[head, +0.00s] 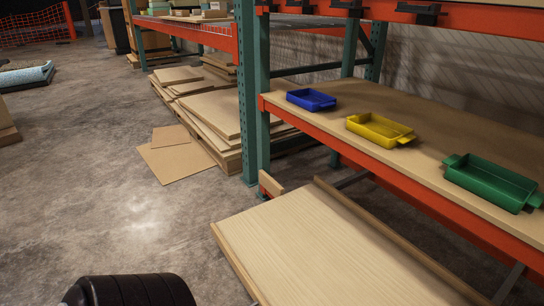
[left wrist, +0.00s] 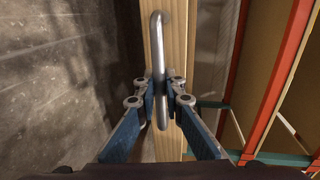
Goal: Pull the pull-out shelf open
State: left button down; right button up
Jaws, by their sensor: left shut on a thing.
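The pull-out shelf (head: 315,245) is a pale wooden board with raised wooden edges, low in front of the rack in the head view. It sticks out from under the orange beam into the aisle. In the left wrist view its wooden front (left wrist: 178,40) carries a bent metal bar handle (left wrist: 158,40). My left gripper (left wrist: 161,97) is shut on the lower part of this handle, with one finger on each side. The left fingers do not show in the head view. My right gripper is in neither view.
The rack shelf (head: 420,163) above holds a blue tray (head: 311,99), a yellow tray (head: 375,130) and a green tray (head: 490,180). A green upright (head: 248,100) stands behind the pull-out shelf. Cardboard sheets (head: 172,160) lie on the floor.

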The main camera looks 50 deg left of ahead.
pick_arm(q)
jog(key=shift+s, duration=0.75)
jog(key=c, duration=2)
grip_release()
jog(key=v, duration=1.2)
jog(key=shift+a, duration=0.1)
jog(key=shift+s+f, duration=0.1)
